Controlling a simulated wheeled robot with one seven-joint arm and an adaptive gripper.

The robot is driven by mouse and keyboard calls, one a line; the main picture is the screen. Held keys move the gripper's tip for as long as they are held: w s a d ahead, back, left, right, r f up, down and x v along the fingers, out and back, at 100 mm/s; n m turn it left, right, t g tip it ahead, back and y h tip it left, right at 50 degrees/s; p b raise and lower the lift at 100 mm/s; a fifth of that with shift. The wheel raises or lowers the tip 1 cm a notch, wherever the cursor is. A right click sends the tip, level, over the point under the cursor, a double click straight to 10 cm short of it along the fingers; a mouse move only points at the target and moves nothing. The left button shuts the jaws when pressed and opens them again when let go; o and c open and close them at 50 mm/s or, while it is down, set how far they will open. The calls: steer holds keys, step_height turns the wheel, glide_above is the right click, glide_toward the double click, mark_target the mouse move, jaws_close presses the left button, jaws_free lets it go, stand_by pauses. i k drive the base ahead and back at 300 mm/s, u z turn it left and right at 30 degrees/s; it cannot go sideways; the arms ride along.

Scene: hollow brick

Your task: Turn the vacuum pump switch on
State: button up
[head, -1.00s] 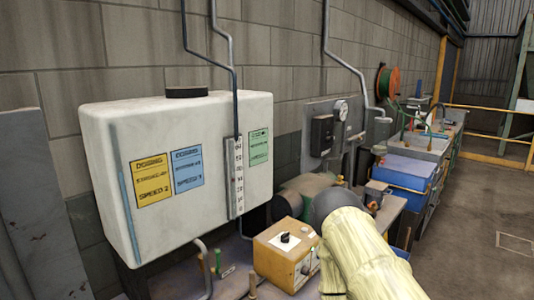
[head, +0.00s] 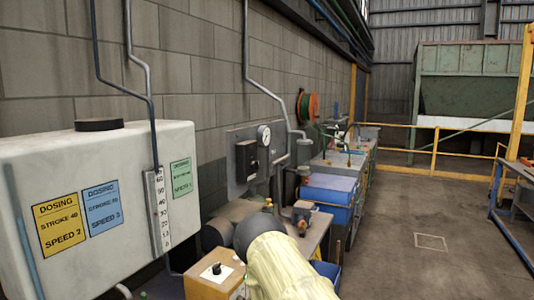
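A grey wall panel (head: 236,188) carries a black box (head: 246,160) and a round white-faced gauge (head: 264,135). A yellow-tan box (head: 205,283) with a black knob (head: 216,268) on a white plate stands at the bottom. No label shows which of these is the vacuum pump switch, and no on or off marking is readable. A greenish-grey cylinder (head: 232,211) lies below the panel, partly hidden by my cream-coloured arm. My gripper is not visible.
A white tank (head: 90,250) with dosing labels stands at the left against the block wall. Blue crates (head: 328,190) and a cluttered bench (head: 345,160) line the wall beyond. The concrete floor (head: 400,230) at the right is open up to a yellow railing (head: 435,145).

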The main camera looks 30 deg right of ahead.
mark_target(255, 165)
steer(key=k, duration=1.3)
steer(key=z, duration=0.85)
steer(key=i, duration=1.85)
steer(key=u, duration=0.85)
